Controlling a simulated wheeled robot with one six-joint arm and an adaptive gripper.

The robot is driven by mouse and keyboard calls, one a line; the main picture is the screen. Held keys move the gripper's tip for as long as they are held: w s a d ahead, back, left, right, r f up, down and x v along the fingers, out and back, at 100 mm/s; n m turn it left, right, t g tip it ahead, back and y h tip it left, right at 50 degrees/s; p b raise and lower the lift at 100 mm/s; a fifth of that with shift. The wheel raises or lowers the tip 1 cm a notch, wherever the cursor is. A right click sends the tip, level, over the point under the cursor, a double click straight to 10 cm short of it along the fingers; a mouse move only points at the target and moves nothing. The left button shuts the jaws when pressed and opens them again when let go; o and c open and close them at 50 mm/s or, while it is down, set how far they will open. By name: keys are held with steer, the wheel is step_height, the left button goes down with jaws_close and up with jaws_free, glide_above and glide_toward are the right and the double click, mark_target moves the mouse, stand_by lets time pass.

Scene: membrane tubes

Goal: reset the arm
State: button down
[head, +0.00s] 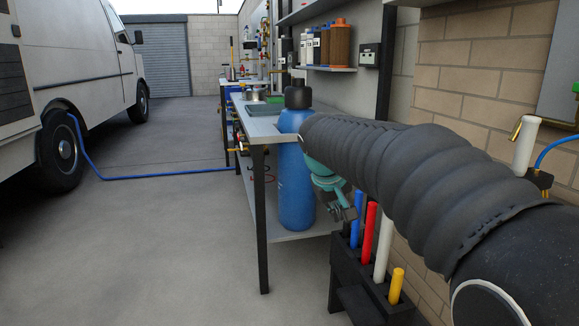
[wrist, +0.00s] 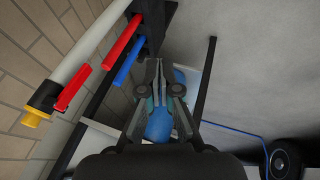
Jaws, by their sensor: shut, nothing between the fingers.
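My arm (head: 390,180), in a dark ribbed sleeve, reaches in from the right of the head view. My gripper (head: 350,213) hangs at its end with teal parts, in front of the bench and beside the tube rack. In the wrist view my gripper (wrist: 155,66) has its fingers together with nothing between them. The rack (head: 345,275) holds a blue tube (head: 355,222), a red tube (head: 369,233), a white tube (head: 384,245) and a yellow tube (head: 396,286). The arm hides part of the bench and wall behind it.
A tall blue tank (head: 295,185) stands on the lower shelf of the metal bench (head: 262,128), close to my gripper. A brick wall (head: 485,75) is on the right. A white van (head: 75,60) stands at the left. A blue hose (head: 150,176) crosses the otherwise open floor.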

steer(key=s+d+f+m+y+p, duration=0.1)
steer(key=s+d+f+p, duration=0.1)
steer(key=s, duration=1.3)
steer(key=s+d+f+m+y+p, duration=0.1)
steer(key=s+f+m+p, duration=0.1)
steer(key=s, duration=1.2)
steer(key=shift+s+d+f+t+y, duration=0.35)
steer(key=shift+s+f+t+y, duration=0.05)
steer(key=shift+f, duration=0.45)
